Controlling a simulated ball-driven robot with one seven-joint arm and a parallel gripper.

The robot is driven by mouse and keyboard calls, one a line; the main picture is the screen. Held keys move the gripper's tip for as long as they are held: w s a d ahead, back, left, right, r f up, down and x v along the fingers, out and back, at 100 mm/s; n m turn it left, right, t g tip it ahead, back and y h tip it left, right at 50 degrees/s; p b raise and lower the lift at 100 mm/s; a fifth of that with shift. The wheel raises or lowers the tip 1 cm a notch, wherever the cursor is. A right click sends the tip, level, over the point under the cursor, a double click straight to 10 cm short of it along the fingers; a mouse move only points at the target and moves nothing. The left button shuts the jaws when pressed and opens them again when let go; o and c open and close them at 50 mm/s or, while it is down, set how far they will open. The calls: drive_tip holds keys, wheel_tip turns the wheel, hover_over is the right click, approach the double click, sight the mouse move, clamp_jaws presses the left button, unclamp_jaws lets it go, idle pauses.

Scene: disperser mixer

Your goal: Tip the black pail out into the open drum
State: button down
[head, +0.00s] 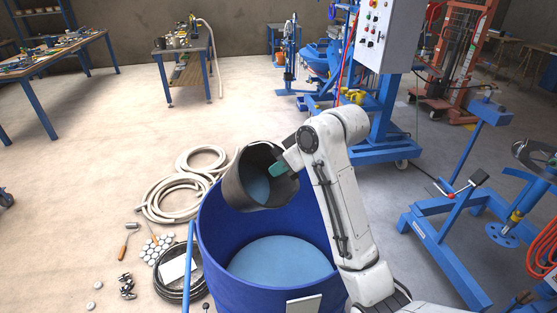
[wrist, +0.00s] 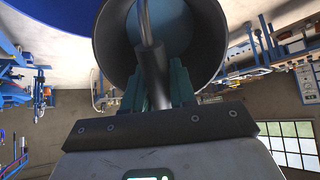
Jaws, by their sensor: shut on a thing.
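The black pail (head: 236,186) is held above the left far rim of the open blue drum (head: 240,292) in the head view. It is tilted, its mouth facing up and toward me, and blue-grey material shows inside. My gripper (head: 277,169) is shut at the pail's right side; the exact grip is partly hidden. The drum holds a flat blue-grey surface (head: 280,262).
Coiled cream hoses (head: 172,197) and a dark cable coil (head: 183,291) lie on the floor left of the drum. Open floor lies at left.

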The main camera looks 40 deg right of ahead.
sight(300, 180)
drive_tip(key=shift+s+d+f+t, duration=0.15)
drive_tip(key=shift+s+f+t, duration=0.6)
drive_tip(key=shift+f+t, duration=0.05)
drive_tip(key=shift+s+f+t+b, duration=0.7)
drive_tip(key=shift+f+t+b, duration=0.1)
drive_tip(key=shift+b, duration=1.35)
